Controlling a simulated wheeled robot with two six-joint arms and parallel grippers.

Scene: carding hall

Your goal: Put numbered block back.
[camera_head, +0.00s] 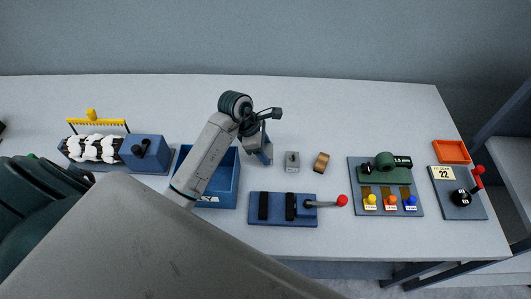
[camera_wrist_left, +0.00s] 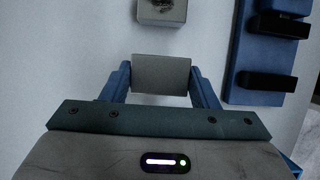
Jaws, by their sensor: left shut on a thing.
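My left gripper (camera_head: 267,153) is over the table just right of the blue bin (camera_head: 222,198). In the left wrist view its blue fingers (camera_wrist_left: 161,82) are shut on a plain grey block (camera_wrist_left: 161,74). No number shows on the visible face of this block. In the head view I cannot make the held block out clearly. Another small grey block (camera_head: 292,168) with a dark mark on top stands on the table right of the gripper; it also shows in the left wrist view (camera_wrist_left: 162,15), apart from the held block. My right gripper is not in view.
A brown block (camera_head: 321,162) stands further right. A blue lever panel (camera_head: 283,218) lies in front. A green machine board (camera_head: 385,200), an orange tray (camera_head: 451,151) and a panel marked 22 (camera_head: 458,201) are at right. A fibre roller machine (camera_head: 95,149) is at left. The back of the table is clear.

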